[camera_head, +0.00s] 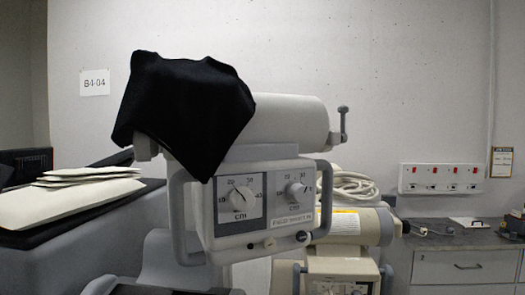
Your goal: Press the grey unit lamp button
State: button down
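A light grey unit (285,118) stands in the middle of the view, with a black cloth (187,107) draped over its left top. Its front panel (236,230) has a left dial (241,199) and a right dial (296,190). Below the dials are a small dark control (249,245), a small pale round control (270,242) and a dark oval control (302,236). I cannot read which of these is the lamp button. The cloth's lower tip hangs to the panel's top left and leaves the lower controls uncovered. My gripper is not in view.
Grey handles (181,218) flank the panel. A second beige unit (345,222) with a coiled pale hose (350,187) stands behind right. Envelopes (65,196) lie on a dark surface at left. A counter (465,238) is at right, below a wall socket strip (440,178).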

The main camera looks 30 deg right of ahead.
aim_at(269, 244)
jog(key=l+u, duration=0.15)
jog(key=l, duration=0.55)
jog(key=l+u, duration=0.1)
jog(key=l, duration=0.55)
jog(key=l+u, duration=0.15)
jog(key=l, duration=0.55)
jog(key=k+l+u, duration=0.1)
jog(key=l, duration=0.55)
jog(key=k+l+u, duration=0.15)
jog(key=l, duration=1.25)
